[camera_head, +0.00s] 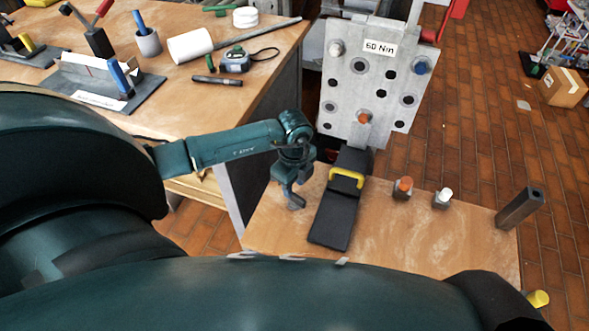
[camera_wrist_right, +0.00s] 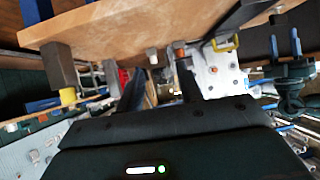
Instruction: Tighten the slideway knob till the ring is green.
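A yellow knob (camera_head: 537,298) shows at the lower right edge of the small wooden table, partly behind my own dark arm. It also shows in the right wrist view (camera_wrist_right: 68,97), close to a dark square post. I cannot make out a ring or its colour. My right gripper (camera_wrist_right: 160,82) has two dark fingers standing apart with nothing between them. It is apart from the knob, which lies left of the fingers. My left gripper (camera_head: 287,190) hangs over the left side of the small table, its fingers apart and empty; it also shows in the right wrist view (camera_wrist_right: 285,45).
The small table (camera_head: 440,240) carries a black block with a yellow handle (camera_head: 347,178), an orange-topped piece (camera_head: 403,188), a white-topped piece (camera_head: 442,198) and the dark post (camera_head: 518,207). A flange plate (camera_head: 348,100) marked 60 Nm stands behind. A cluttered workbench (camera_head: 270,75) is at left.

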